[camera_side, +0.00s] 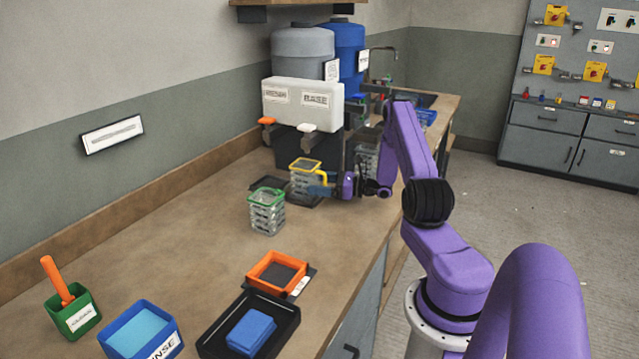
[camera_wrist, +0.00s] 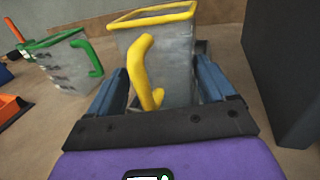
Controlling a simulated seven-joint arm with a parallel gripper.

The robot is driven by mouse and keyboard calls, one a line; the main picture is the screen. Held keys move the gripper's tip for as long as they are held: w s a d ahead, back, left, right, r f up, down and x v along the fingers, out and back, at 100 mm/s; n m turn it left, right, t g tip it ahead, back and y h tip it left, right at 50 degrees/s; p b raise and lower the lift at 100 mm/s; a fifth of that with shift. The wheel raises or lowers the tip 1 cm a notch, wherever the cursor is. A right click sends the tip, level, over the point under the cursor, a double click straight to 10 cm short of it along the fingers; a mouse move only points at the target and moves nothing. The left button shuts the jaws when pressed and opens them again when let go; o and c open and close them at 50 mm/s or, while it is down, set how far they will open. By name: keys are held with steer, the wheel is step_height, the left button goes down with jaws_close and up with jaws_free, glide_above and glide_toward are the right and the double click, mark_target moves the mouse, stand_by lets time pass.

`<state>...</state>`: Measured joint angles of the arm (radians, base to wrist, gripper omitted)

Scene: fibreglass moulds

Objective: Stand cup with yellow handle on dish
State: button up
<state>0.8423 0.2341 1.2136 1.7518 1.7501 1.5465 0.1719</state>
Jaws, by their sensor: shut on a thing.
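The cup with the yellow handle (camera_side: 303,180) is a grey, see-through square cup with a yellow rim. My gripper (camera_side: 325,190) is shut on it, with one blue finger on each side of the cup in the wrist view (camera_wrist: 168,82). The cup is upright in the side view, and its yellow handle (camera_wrist: 143,70) faces my gripper in the wrist view. Another dark flat surface shows around the cup's base. I cannot tell whether the cup touches it.
A green-rimmed cup (camera_side: 267,212) stands close in front, left of the held cup. A white dispenser tank (camera_side: 302,104) with taps rises behind. Orange (camera_side: 277,272) and black (camera_side: 215,345) trays sit nearer. The left middle of the bench is clear.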

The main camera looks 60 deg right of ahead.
steer(key=shift+f, duration=0.2)
stand_by(0.4)
